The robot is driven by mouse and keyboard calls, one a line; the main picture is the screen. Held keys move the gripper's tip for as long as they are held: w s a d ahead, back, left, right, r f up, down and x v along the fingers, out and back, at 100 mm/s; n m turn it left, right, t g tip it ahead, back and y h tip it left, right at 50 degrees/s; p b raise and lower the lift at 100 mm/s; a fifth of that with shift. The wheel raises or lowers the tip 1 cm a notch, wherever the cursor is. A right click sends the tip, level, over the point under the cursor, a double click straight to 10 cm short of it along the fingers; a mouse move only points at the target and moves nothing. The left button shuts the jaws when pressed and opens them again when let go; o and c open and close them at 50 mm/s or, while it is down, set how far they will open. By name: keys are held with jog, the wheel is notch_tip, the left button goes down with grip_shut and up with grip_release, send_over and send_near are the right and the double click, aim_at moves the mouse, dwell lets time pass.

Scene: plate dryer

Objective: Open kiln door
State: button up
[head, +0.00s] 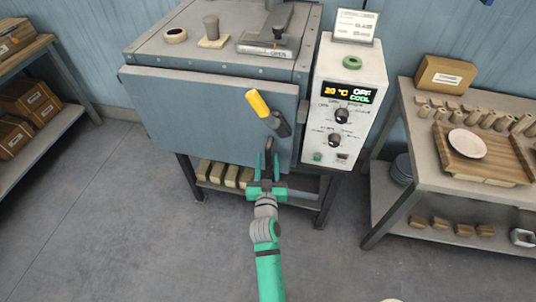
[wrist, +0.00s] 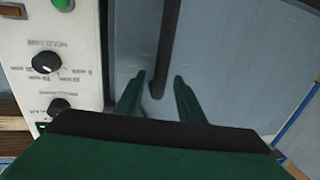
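The kiln (head: 175,40) has a grey-blue front door (head: 190,115) that looks shut, though I cannot tell if it is latched. A lever with a yellow grip (head: 258,103) sits at the door's upper right. Below it is a dark bar handle (head: 271,147), also in the wrist view (wrist: 168,45). My gripper (head: 268,163) is in front of the door's lower right. In the wrist view my gripper (wrist: 159,77) has its green fingers apart, with the lower end of the bar showing between them. I cannot tell if they touch it.
A white control box (head: 345,100) reading 20 °C, OFF and COOL stands right of the door. A bench (head: 405,125) with a tray (head: 455,160) stands farther right. Shelves with boxes (head: 35,100) are at the left. The floor (head: 110,220) before the kiln is clear.

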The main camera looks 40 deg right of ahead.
aim_at(268, 157)
jog(key=shift+x, duration=1.6)
grip_shut()
jog(key=shift+a, duration=0.1)
